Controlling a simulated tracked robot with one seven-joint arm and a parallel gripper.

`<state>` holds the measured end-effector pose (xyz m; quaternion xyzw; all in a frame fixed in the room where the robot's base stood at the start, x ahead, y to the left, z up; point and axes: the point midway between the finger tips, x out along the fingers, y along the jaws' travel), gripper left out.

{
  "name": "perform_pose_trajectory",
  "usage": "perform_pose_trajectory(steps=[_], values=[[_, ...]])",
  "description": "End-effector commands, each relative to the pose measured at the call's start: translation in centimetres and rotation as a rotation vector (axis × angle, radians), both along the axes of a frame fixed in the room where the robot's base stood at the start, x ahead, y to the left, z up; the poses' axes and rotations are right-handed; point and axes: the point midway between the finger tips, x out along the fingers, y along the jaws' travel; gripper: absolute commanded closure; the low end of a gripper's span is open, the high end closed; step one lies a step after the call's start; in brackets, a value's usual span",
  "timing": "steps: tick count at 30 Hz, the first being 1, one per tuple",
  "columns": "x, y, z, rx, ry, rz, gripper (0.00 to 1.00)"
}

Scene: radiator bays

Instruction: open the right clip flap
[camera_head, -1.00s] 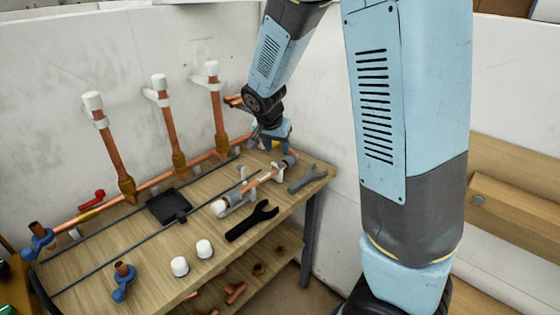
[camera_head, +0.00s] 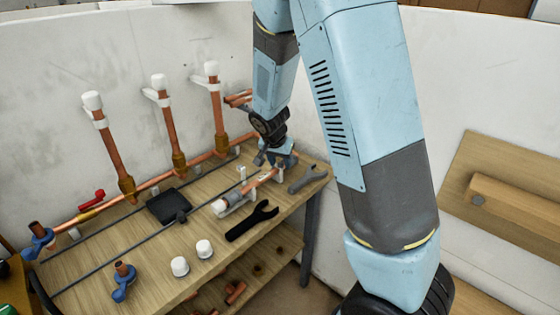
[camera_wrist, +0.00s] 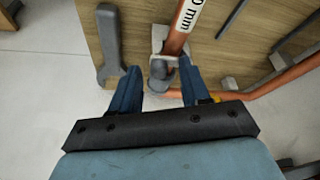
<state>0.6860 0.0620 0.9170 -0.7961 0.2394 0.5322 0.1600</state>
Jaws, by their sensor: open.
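A short copper pipe (camera_head: 264,180) lies in clips on the bench, its white-capped end to the left. In the wrist view the pipe (camera_wrist: 178,40) carries a white label with "mm" on it. The right clip (camera_wrist: 157,36) shows there as a pale block around the pipe, with a grey piece (camera_wrist: 160,70) at the pipe's end that looks like its flap; whether it is open I cannot tell. My gripper (camera_wrist: 160,78) is open, its blue fingers on either side of the grey piece. Contact is unclear. In the head view my gripper (camera_head: 274,158) covers most of this clip.
A grey wrench (camera_head: 308,179) lies right of the clip, close to one finger in the wrist view. A black wrench (camera_head: 252,221) lies in front. Upright copper pipes (camera_head: 172,135) and a long horizontal pipe stand behind. Two white caps (camera_head: 180,266) sit at the front edge.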

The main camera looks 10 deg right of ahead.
Motion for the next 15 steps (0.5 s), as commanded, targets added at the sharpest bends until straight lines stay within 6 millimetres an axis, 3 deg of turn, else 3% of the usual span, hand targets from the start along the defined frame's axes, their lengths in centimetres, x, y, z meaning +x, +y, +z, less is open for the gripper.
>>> perform_pose_trajectory(steps=[15], values=[[0.0, 0.0, 0.02, 0.0, 0.0, 0.0, 1.0]])
